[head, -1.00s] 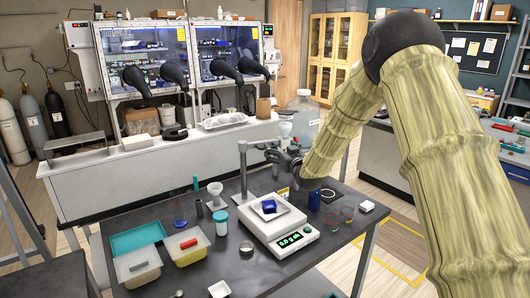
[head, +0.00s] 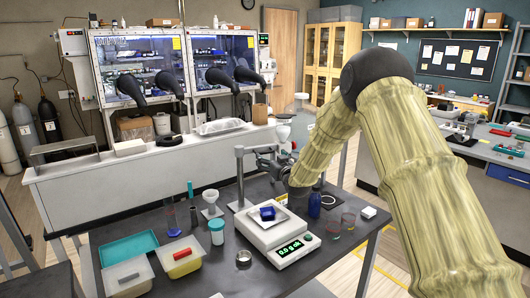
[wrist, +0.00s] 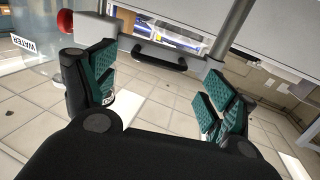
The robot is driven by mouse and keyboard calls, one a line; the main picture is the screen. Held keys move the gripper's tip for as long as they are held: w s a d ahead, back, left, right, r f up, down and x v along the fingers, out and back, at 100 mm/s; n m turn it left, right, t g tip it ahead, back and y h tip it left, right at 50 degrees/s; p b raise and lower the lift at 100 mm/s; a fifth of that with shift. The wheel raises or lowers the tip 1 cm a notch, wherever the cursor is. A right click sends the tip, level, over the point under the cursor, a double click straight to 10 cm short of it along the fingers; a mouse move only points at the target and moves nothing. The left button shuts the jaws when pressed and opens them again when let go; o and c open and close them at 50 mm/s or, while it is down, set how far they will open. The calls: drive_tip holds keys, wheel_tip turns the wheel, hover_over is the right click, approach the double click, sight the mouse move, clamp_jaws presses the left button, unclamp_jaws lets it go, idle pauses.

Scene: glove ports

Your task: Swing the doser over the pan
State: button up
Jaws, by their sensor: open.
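A doser with a white top (head: 283,132) stands at the back edge of the dark table, on a swing arm from a grey post (head: 240,175). It is off to the side of the balance (head: 275,238), whose pan carries a blue boat (head: 267,212). My gripper (head: 270,165) is beside the swing arm, partly hidden by my own arm. In the wrist view my gripper (wrist: 155,95) is open and empty. A grey bar (wrist: 150,35) with a black handle (wrist: 160,56) shows beyond the fingertips, apart from them. A red knob (wrist: 66,22) is at its left end.
A blue bottle (head: 314,205) and red-rimmed glasses (head: 340,222) stand right of the balance. A WATER label (wrist: 28,45) shows in the wrist view.

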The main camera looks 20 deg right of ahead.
sight(265, 153)
drive_tip(key=shift+w+a+p, duration=0.2)
drive_tip(key=shift+w+p, duration=0.3)
drive_tip(key=shift+w, duration=1)
drive_tip(key=shift+w+a+p, duration=0.15)
drive_tip(key=shift+w+p, duration=0.35)
drive_tip(key=shift+w, duration=1)
drive_tip(key=shift+c, duration=0.2)
drive_tip(key=c, duration=1.2)
drive_tip(key=shift+c, duration=0.2)
